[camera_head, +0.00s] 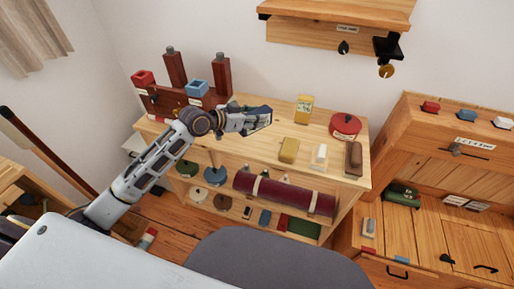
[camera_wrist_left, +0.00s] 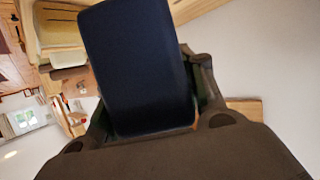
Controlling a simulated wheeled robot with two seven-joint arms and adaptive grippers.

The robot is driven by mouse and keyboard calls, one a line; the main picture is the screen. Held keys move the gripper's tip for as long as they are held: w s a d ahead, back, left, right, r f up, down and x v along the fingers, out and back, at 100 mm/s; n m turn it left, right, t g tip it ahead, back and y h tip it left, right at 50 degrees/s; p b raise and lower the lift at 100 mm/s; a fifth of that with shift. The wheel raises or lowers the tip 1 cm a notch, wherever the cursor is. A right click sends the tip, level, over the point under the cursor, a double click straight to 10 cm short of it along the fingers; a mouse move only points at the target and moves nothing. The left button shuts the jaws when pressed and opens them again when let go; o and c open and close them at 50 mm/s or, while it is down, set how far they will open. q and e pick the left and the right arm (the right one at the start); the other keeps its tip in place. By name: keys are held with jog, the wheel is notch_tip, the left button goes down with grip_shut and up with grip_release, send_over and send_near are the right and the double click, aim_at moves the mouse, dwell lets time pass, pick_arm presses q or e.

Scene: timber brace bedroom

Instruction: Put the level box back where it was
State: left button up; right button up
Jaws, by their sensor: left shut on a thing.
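My left gripper (camera_head: 256,120) reaches in from the left above the top of the low shelf unit. It is shut on a dark navy box (camera_wrist_left: 138,65), which fills the middle of the left wrist view, upright between the fingers. No label shows on its visible face, so I cannot tell for certain that it is the level box. In the head view the box is mostly hidden by the fingers. My right gripper is not in view.
The shelf unit top (camera_head: 240,147) carries a labelled yellow box (camera_head: 304,109), a mustard block (camera_head: 289,150), a white block (camera_head: 320,157), a brown block (camera_head: 353,158) and a round red tin (camera_head: 345,126). A wooden rack (camera_head: 177,101) stands at left. A wall shelf (camera_head: 335,35) hangs above.

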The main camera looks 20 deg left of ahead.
pick_arm(q)
jog(key=shift+w+d+r+m+g+h+b, duration=0.25)
jog(key=shift+m+g+h+b, duration=0.2)
jog(key=shift+b, duration=0.55)
jog(key=shift+r+m+g+h+b, duration=0.35)
jog(key=shift+r+m+h+b, duration=0.25)
jog(key=shift+b, duration=0.15)
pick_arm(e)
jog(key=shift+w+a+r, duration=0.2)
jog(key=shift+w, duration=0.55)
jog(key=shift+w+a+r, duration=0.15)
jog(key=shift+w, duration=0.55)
pick_arm(q)
jog(key=shift+d, duration=0.1)
jog(key=shift+f, duration=0.1)
